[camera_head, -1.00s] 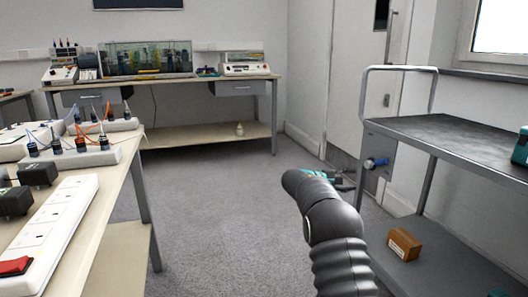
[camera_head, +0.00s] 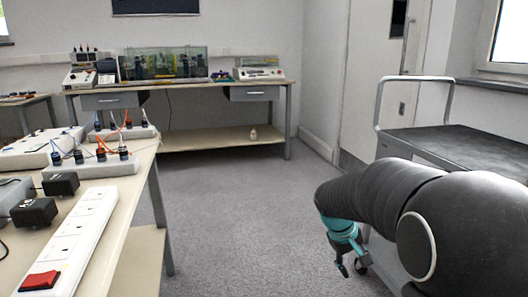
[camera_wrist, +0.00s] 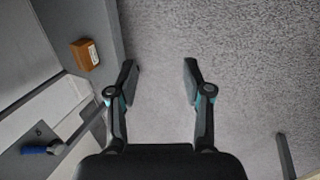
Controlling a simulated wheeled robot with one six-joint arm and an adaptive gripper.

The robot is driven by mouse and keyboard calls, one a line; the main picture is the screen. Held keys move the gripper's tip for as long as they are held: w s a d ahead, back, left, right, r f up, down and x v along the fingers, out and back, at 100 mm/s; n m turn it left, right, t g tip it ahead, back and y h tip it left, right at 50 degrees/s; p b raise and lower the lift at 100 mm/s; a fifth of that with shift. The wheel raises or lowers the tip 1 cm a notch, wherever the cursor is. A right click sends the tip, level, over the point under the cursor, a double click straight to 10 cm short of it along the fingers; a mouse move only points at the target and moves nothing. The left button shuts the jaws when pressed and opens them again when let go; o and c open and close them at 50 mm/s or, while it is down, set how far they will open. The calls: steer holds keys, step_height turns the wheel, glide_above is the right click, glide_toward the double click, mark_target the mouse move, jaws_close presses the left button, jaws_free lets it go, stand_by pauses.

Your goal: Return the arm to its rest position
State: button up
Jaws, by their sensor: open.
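My gripper (camera_head: 350,267) hangs at the end of my folded black arm at the lower right of the head view, pointing down over the carpet beside the trolley. In the wrist view my gripper (camera_wrist: 160,82) shows its two dark fingers spread apart. Nothing is between them but grey carpet below. Part of the trolley is hidden behind my arm in the head view.
A trolley (camera_head: 462,140) stands at the right, its lower shelf holding a brown box (camera_wrist: 85,54). A bench (camera_head: 150,150) with a power strip (camera_head: 75,240) is at the left. A rear bench (camera_head: 215,138) holds instruments. Carpet (camera_head: 245,205) between is clear.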

steer(key=s+a+r+m+t+y+p, duration=0.1)
steer(key=s+a+r+p, duration=0.1)
steer(key=s+r, duration=0.3)
steer(key=s+a+r+m+t+y+p, duration=0.1)
steer(key=s+a+r+t+y+p, duration=0.1)
steer(key=s, duration=0.9)
steer(key=s+a+r+m+t+y+p, duration=0.1)
steer(key=s+a+r+p, duration=0.1)
steer(key=s+r, duration=0.5)
steer(key=shift+s+a+r+t, duration=0.3)
steer(key=shift+s+a, duration=0.35)
steer(key=shift+s, duration=0.1)
steer(key=shift+c, duration=0.8)
